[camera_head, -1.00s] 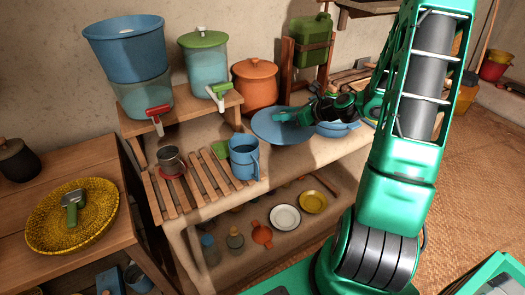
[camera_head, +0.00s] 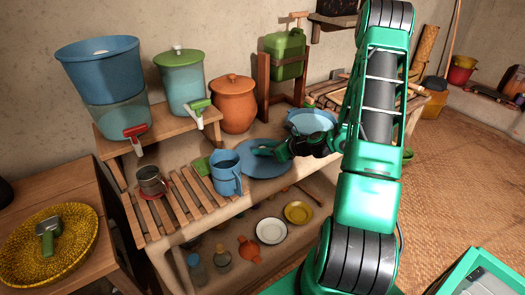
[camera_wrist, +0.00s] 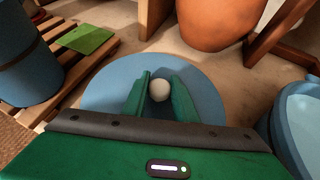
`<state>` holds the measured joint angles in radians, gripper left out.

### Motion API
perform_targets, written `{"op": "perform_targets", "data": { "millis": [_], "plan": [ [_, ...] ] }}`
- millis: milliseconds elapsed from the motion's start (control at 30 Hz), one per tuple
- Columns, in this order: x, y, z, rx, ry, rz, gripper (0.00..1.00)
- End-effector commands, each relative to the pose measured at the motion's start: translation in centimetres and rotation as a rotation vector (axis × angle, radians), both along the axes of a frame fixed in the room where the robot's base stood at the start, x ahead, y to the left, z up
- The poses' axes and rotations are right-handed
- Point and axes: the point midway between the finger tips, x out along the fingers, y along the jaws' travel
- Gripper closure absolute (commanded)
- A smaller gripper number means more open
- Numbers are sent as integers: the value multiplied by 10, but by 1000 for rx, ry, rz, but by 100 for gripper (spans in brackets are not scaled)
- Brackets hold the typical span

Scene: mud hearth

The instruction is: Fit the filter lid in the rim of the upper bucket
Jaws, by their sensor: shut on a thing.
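The filter lid (camera_head: 272,168) is a flat blue disc with a pale round knob (camera_wrist: 159,91). My gripper (camera_head: 262,150) is shut on this knob, with a finger on either side in the wrist view (camera_wrist: 160,88). The lid looks about level, right of the blue mug; I cannot tell whether it touches the counter. The upper bucket (camera_head: 105,72) is blue and open-topped, far left in the head view. It sits on a translucent lower bucket (camera_head: 122,115) with a red tap. A small pale thing shows inside its rim.
The blue mug (camera_head: 226,175) stands on the slatted rack (camera_head: 180,200). A green-lidded container (camera_head: 182,85) and an orange pot (camera_head: 235,105) stand behind. A light blue basin (camera_head: 308,118) is right of the lid. A yellow woven tray (camera_head: 75,250) lies on the left table.

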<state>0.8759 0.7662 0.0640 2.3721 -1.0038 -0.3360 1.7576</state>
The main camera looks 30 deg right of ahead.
Motion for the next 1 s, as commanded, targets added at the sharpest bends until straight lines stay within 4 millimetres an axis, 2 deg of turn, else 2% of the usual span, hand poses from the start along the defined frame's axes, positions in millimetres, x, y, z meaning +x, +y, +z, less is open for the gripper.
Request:
{"op": "perform_targets", "data": {
  "millis": [433, 467, 500, 533, 867, 1000],
  "plan": [
    [0, 0, -7, 0, 0, -1, 98],
    [0, 0, -7, -1, 0, 0, 70],
    [0, 0, -7, -1, 0, 0, 60],
    [0, 0, -7, -1, 0, 0, 56],
    [0, 0, -5, -2, -1, 0, 56],
    [-9, -5, 1, -2, -1, -4, 56]
  ]
}}
